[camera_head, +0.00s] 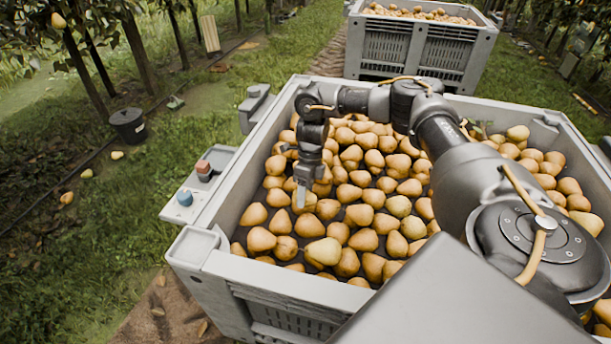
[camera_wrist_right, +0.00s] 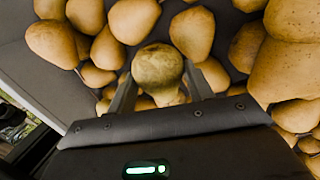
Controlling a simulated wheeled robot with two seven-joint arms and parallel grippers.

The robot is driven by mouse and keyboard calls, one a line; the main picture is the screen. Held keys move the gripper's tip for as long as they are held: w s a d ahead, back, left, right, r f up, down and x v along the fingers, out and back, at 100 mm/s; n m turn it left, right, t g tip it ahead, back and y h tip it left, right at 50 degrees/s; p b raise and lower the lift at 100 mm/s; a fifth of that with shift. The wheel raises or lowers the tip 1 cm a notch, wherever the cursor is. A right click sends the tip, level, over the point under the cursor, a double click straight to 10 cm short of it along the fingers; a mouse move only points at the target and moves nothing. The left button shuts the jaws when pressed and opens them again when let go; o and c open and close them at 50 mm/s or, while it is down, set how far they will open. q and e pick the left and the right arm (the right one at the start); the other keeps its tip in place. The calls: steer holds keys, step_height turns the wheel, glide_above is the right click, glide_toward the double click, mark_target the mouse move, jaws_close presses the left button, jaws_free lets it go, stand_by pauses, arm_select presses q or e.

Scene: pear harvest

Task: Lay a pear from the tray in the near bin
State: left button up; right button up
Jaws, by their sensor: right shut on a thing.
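The near bin (camera_head: 213,262) is a large grey crate filled with yellow-brown pears in several layers. My right gripper (camera_head: 301,192) points down inside it at the left part of the pear heap. It is shut on a greenish-yellow pear (camera_head: 309,203), held low among the other pears; I cannot tell whether it touches them. In the right wrist view the held pear (camera_wrist_right: 158,68) sits between the two fingers of the gripper (camera_wrist_right: 158,88). I cannot make out a tray with certainty. My left gripper is not in view.
A second grey bin (camera_head: 386,45) with pears stands behind. A side ledge (camera_head: 215,160) with a red and a blue knob is on the near bin's left. A dark bucket (camera_head: 128,125) and fallen pears lie on the grass at left. The near bin's walls rise around my gripper.

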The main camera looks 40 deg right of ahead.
steer(key=shift+f+b, duration=0.35)
steer(key=shift+f, duration=0.3)
stand_by(0.4)
steer(key=o, duration=1.1)
steer(key=shift+r, duration=0.1)
steer(key=p+v, duration=0.3)
steer(key=v, duration=0.7)
steer(key=shift+w+d+r, duration=0.1)
steer(key=shift+r, duration=0.25)
